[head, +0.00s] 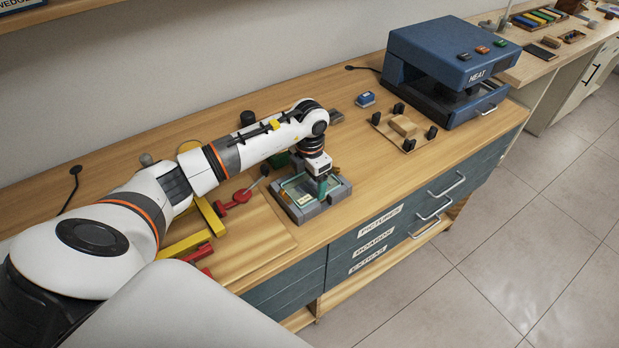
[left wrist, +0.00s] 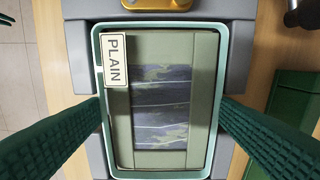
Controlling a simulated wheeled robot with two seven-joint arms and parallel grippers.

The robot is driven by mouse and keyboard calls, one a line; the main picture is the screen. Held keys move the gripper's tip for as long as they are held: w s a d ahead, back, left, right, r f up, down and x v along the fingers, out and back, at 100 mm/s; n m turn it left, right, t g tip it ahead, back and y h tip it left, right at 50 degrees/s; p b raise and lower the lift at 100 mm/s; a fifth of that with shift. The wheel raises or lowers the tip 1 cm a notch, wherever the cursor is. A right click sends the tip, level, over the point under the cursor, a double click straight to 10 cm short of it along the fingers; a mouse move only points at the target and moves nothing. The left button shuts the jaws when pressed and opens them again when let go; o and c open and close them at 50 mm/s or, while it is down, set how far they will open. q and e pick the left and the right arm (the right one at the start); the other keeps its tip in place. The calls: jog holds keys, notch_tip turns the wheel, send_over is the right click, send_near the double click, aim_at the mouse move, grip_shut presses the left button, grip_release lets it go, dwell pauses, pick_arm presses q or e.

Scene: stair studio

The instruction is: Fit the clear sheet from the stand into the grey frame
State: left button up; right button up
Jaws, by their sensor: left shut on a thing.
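The grey frame (head: 305,212) lies on the wooden counter below my left gripper (head: 321,184). In the left wrist view, the clear sheet (left wrist: 222,60) shows as a pane with a pale teal edge and a PLAIN label at its upper left. My left gripper's green fingers (left wrist: 160,112) are shut on its two long sides. Through it I see a grey-green border and a dark striped picture (left wrist: 162,90). The grey frame (left wrist: 75,50) shows around the sheet; I cannot tell whether the sheet is seated or just above it. My right gripper is out of view.
A wooden stand with black posts (head: 384,130) holds no visible sheet. A blue heat press (head: 440,55) stands at the back right. A small blue item (head: 365,99) sits near the stand. Red (head: 236,198) and yellow (head: 187,245) tools lie left of the frame.

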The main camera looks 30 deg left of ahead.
pick_arm(q)
jog(key=shift+f, duration=0.15)
jog(key=o, duration=1)
jog(key=shift+c, duration=0.2)
notch_tip(320, 180, up, 8)
jog(key=p, duration=0.5)
jog(key=shift+f, duration=0.1)
dwell(0.4)
